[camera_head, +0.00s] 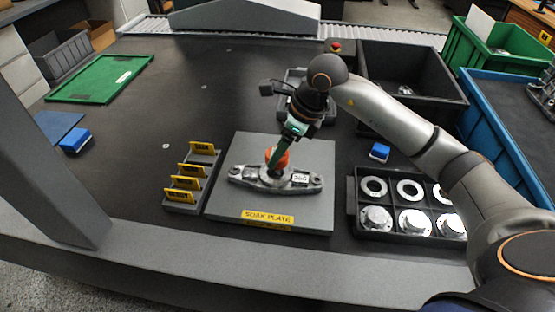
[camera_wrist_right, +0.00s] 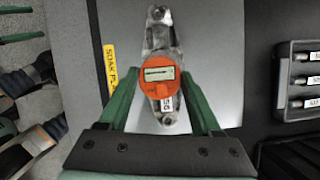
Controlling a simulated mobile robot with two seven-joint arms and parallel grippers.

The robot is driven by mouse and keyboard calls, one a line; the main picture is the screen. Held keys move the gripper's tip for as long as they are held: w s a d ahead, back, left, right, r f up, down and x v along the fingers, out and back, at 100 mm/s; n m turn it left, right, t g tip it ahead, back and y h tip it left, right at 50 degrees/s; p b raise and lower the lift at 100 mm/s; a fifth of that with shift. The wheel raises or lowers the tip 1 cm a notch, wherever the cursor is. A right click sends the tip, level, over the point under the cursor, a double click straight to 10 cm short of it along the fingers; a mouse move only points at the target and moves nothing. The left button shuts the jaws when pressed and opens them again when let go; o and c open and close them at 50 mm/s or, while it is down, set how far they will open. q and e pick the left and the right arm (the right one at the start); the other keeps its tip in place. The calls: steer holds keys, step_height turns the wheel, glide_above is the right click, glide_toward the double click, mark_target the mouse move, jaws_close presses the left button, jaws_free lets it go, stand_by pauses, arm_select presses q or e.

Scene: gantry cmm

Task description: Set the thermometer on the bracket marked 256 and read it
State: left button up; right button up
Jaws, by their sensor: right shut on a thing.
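The orange thermometer, a round body with a display face (camera_wrist_right: 158,75), stands upright over the middle of the metal bracket (camera_head: 247,174). The bracket's white tag (camera_head: 300,178) reads 256; it lies on the grey soak plate (camera_head: 316,151). My right gripper (camera_head: 276,152) is shut on the thermometer from above, its green fingers on either side of the round body in the wrist view. I cannot tell whether the thermometer's underside touches the bracket. The display digits are too small to read. Green bars at the wrist view's left edge may be my left gripper (camera_wrist_right: 20,38); its state is unclear.
A rack with yellow labels (camera_head: 185,207) stands left of the plate. A dark tray (camera_head: 353,221) of metal rings and discs is at right. A small tray (camera_head: 292,76) sits behind the plate. Blue blocks (camera_head: 75,140) (camera_head: 379,152) lie either side. The table's left middle is clear.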

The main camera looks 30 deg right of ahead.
steer(key=shift+w+f, duration=0.45)
steer(key=shift+f, duration=0.05)
steer(key=shift+w+f, duration=0.2)
steer(key=shift+f, duration=1.55)
steer(key=shift+f, duration=0.1)
steer(key=shift+f+b, duration=0.15)
steer(key=shift+b, duration=0.25)
steer(key=o, duration=1.4)
steer(key=shift+s+d+r+p, duration=0.15)
steer(key=shift+r+p, duration=0.15)
steer(key=shift+r, duration=0.3)
steer(key=p+v, duration=0.1)
steer(key=v, duration=1)
steer(key=shift+d+r, duration=0.1)
